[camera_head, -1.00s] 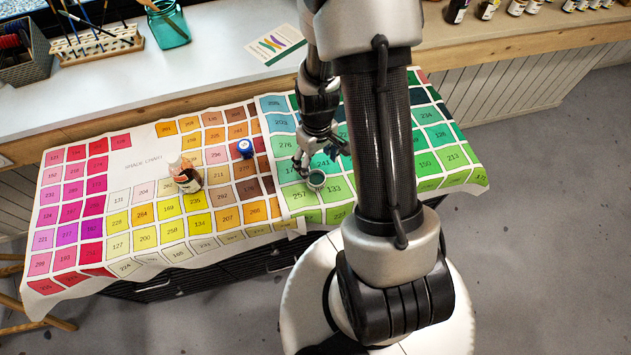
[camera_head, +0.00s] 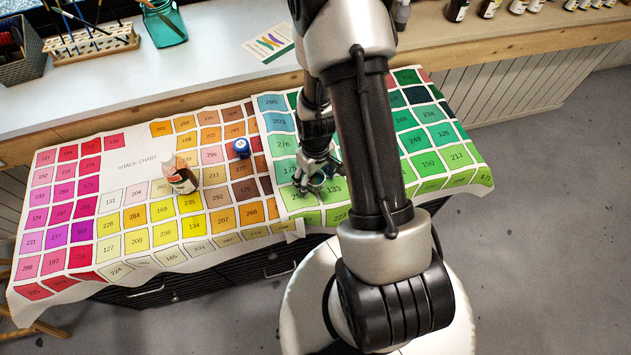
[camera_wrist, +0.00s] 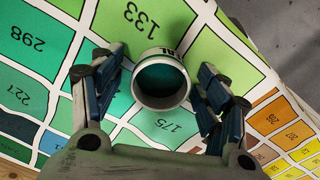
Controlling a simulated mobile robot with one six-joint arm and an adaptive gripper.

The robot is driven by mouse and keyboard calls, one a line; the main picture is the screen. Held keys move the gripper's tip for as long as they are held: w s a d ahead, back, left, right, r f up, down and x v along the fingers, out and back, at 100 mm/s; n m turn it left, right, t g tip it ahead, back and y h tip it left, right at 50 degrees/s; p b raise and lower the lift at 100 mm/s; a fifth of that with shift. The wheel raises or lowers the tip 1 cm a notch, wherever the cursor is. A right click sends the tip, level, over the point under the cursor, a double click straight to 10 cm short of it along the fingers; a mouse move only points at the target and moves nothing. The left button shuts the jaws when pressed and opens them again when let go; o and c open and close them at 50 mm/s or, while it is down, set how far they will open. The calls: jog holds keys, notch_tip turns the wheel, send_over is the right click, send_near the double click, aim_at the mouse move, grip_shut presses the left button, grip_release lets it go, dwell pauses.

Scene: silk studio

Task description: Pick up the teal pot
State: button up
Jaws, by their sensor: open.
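The teal pot (camera_wrist: 160,80) is a small round white-rimmed pot with teal paint inside. It stands on the green part of the colour chart in the wrist view, between the fingers of my gripper (camera_wrist: 159,88). The fingers are open, one on each side, with a visible gap to the pot at least on the left. In the head view my gripper (camera_head: 318,178) is down at the chart around the pot (camera_head: 316,181), which is partly hidden by the fingers.
The shade chart cloth (camera_head: 130,165) covers the table. A brush rack (camera_head: 92,42) and teal glass jar (camera_head: 165,25) stand on the back counter.

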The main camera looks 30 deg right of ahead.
jog(key=shift+c, duration=0.5)
jog(key=c, duration=1.1)
jog(key=shift+o, duration=0.2)
jog(key=shift+r, duration=0.1)
